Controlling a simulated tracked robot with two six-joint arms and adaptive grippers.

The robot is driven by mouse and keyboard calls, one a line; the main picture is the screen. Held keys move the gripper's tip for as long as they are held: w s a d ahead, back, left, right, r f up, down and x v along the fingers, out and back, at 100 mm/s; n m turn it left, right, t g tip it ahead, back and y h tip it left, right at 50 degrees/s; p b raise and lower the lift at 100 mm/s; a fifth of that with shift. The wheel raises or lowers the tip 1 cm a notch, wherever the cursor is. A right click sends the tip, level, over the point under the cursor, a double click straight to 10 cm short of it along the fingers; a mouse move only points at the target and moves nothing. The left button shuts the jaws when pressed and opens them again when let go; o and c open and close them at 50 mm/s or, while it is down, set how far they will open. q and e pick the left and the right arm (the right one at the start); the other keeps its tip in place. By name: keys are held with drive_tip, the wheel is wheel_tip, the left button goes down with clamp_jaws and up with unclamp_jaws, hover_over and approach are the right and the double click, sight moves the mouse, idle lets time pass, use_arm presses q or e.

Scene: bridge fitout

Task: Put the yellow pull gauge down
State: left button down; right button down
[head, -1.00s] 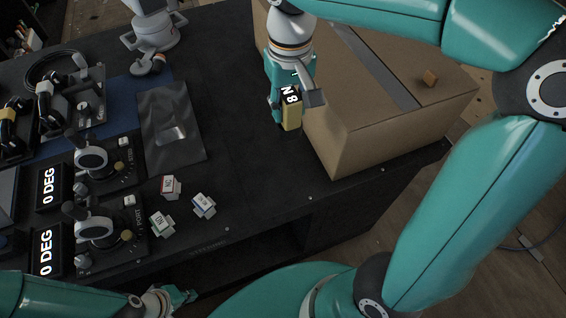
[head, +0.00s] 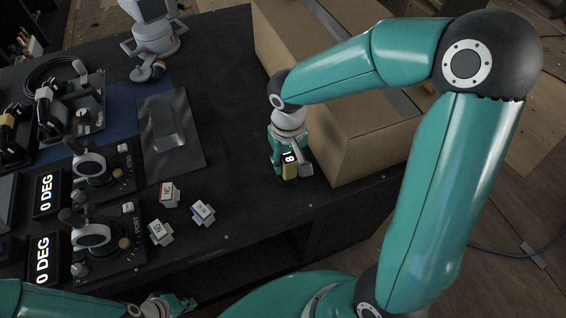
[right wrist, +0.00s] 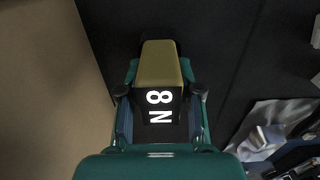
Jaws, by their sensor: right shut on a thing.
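The yellow pull gauge (head: 290,172) has a dark display reading "8 N". My right gripper (head: 290,160) is shut on it, low over the black bench top beside the cardboard box. In the right wrist view the gauge (right wrist: 160,68) sits between the two fingers of my right gripper (right wrist: 160,100). I cannot tell whether the gauge touches the bench. My left gripper (head: 180,303) is low at the bottom left, in front of the bench edge; its fingers are too small to read.
A large cardboard box (head: 350,150) stands right of the gauge. Small label blocks (head: 169,194) lie to the left, near lever units with "0 DEG" displays (head: 45,195). The bench (head: 240,150) between is clear.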

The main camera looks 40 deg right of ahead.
drive_tip(key=shift+f, duration=0.15)
drive_tip(key=c, duration=0.8)
unclamp_jaws()
drive_tip(key=shift+o, duration=0.2)
wheel_tip(320, 180, up, 12)
drive_tip(key=shift+r, duration=0.15)
drive_tip(key=shift+s, duration=0.1)
